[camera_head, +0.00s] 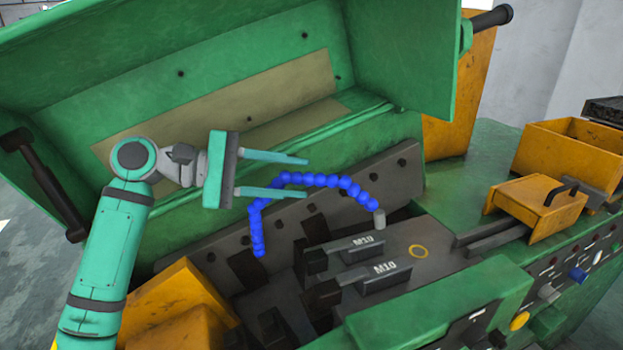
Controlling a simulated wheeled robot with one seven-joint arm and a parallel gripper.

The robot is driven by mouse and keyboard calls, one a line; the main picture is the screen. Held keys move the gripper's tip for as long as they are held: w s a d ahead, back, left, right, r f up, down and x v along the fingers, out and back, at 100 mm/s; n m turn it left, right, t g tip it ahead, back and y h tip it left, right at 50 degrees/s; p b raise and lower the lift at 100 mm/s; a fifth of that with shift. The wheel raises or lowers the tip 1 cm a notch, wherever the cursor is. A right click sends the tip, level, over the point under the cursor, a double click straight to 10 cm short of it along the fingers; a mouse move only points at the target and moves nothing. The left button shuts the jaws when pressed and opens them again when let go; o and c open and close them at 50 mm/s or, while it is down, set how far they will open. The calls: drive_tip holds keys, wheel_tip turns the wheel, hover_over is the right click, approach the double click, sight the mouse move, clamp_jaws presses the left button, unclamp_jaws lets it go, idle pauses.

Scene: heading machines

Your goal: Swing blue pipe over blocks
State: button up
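The blue pipe (325,180) is a segmented, bent hose. Its right end meets a light grey fitting (379,218) on the machine bed. It arches up to the left, and its left part hangs down to a free-looking end beside the dark bed plate. Two dark blocks marked M10, the rear one (356,247) and the front one (385,276), lie below and right of the hanging end. My gripper (302,174) reaches in from the left with its two teal fingers apart. Its fingertips are near the arch of the pipe; I cannot tell whether the lower finger touches it.
The raised green cover (220,70) stands behind my arm. A yellow box (180,305) is at lower left. A yellow lidded box (537,205) and an open yellow bin (570,150) stand at right. A control panel with buttons (578,274) lines the front right.

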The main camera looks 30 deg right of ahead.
drive_tip(key=shift+v, duration=2.8)
